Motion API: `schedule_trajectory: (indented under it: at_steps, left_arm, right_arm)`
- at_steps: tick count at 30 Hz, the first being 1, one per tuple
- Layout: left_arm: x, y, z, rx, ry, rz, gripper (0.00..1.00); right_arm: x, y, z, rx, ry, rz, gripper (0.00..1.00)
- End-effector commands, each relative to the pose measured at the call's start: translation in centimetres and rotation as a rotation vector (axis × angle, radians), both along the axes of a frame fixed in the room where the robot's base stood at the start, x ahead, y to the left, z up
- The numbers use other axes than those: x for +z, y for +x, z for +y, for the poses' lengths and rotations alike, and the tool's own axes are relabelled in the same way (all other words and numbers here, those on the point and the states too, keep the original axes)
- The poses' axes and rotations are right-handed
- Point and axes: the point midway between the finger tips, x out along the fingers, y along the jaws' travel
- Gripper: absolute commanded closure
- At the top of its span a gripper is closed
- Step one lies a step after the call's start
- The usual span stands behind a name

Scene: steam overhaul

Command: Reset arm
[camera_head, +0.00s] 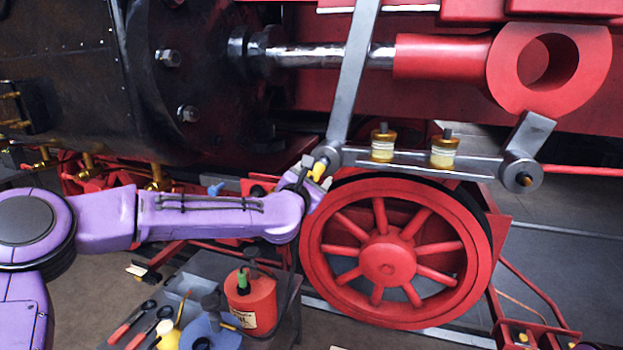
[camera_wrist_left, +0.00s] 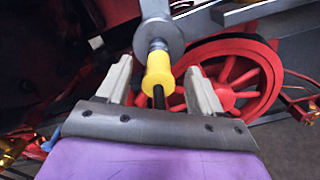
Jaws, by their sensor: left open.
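My left arm in purple comes in from the left in the head view, and its gripper (camera_head: 314,174) is at the left end of the grey link bar (camera_head: 415,160). In the left wrist view the two pale fingers of my left gripper (camera_wrist_left: 160,66) stand apart. A yellow sleeve (camera_wrist_left: 158,74) on the end of a grey pin (camera_wrist_left: 156,32) lies between them, with a gap visible on each side. A dark rod shows below the sleeve. The yellow sleeve also shows in the head view (camera_head: 319,170). My right gripper is not in view.
A red spoked wheel (camera_head: 386,258) stands just right of the gripper. Two brass-coloured cups (camera_head: 383,144) sit on the link bar. A dark cylinder (camera_head: 70,75) fills the upper left.

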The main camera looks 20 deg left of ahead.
Motion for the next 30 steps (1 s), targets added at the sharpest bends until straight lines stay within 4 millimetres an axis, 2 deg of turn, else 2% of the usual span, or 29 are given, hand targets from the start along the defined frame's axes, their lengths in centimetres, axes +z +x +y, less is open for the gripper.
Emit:
schedule_trajectory:
  at_steps: [2,7,13,16,21,24,25,26,27,29,30]
  left_arm:
    - [-0.2,-0.9,0.1,0.000,-0.001,-0.002,0.34]
    - [-0.5,-4.8,0.2,-0.002,-0.002,-0.005,0.34]
    - [-0.3,-9.0,0.4,0.000,-0.002,-0.004,0.34]
    - [-0.2,-10.0,0.3,-0.001,-0.001,-0.004,0.34]
    - [-0.2,-10.4,0.4,0.001,0.018,-0.002,0.34]
    - [-0.2,-10.4,0.5,0.014,0.167,-0.010,0.34]
    - [-1.0,-10.6,0.5,0.017,0.257,-0.001,0.34]
    - [-2.8,-10.9,0.5,0.020,0.378,0.023,0.34]
    - [-6.7,-11.2,0.1,0.005,0.552,0.080,0.34]
    - [-12.3,-11.9,-0.1,-0.029,0.747,0.169,0.34]
    - [-16.0,-12.6,-0.2,-0.061,0.862,0.226,0.34]
  right_arm:
    - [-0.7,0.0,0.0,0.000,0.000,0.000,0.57]
    - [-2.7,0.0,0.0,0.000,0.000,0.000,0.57]
    - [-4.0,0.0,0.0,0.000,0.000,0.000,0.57]
    - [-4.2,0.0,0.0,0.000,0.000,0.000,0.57]
    - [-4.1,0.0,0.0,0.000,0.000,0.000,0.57]
    - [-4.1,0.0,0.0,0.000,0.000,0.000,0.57]
    - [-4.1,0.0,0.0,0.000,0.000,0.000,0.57]
    - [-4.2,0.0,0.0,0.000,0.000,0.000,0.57]
    - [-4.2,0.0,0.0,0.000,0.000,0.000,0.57]
    - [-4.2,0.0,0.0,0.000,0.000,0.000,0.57]
    - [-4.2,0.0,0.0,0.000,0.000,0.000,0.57]
